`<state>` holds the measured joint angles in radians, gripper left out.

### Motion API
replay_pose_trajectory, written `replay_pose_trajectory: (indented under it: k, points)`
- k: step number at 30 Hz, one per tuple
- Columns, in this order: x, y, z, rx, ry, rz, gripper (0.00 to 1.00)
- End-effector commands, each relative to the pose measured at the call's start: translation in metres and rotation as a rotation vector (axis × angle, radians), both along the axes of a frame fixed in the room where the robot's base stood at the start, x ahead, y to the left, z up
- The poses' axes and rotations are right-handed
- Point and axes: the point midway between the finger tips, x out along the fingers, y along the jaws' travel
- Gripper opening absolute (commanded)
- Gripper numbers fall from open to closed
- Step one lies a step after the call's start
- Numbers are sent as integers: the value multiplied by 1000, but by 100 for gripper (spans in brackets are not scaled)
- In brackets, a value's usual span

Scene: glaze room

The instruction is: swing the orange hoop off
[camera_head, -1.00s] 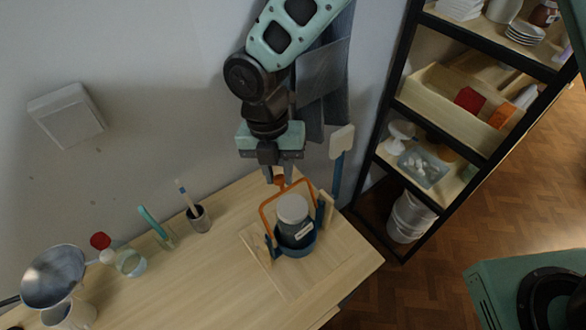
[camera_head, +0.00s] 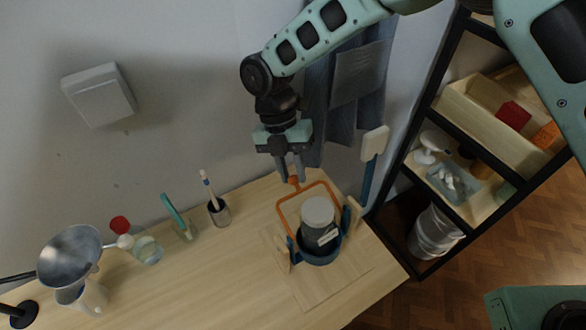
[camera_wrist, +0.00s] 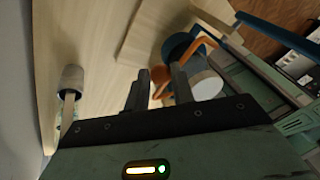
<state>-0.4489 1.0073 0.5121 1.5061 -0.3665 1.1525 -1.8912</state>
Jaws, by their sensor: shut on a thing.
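The orange hoop (camera_head: 281,212) rises from the sides of a blue holder (camera_head: 321,257) and leans toward the wall, behind the jar. A dark jar with a pale lid (camera_head: 318,211) stands upright in the holder. My gripper (camera_head: 291,177) is shut on the orange knob (camera_head: 294,181) at the top of the hoop. In the wrist view, the knob (camera_wrist: 160,74) shows between my fingers, and part of the hoop (camera_wrist: 205,42) passes by the pale lid (camera_wrist: 206,86). My fingers partly hide the hoop there.
The holder sits on a thin board (camera_head: 345,285) near the right end of the wooden table (camera_head: 215,275). A blue upright with a pale head (camera_head: 375,143) stands close behind on the right. A brush cup (camera_head: 219,213) and funnel (camera_head: 70,255) stand left. Shelves (camera_head: 480,125) are right.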

Motion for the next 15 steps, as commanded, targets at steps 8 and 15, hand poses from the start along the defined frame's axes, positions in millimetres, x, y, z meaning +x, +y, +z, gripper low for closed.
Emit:
replay_pose_trajectory:
  k: [8,15]
  points:
    - [3,5,1,15,-13,0,0]
    - [3,5,2,16,-12,1,38]
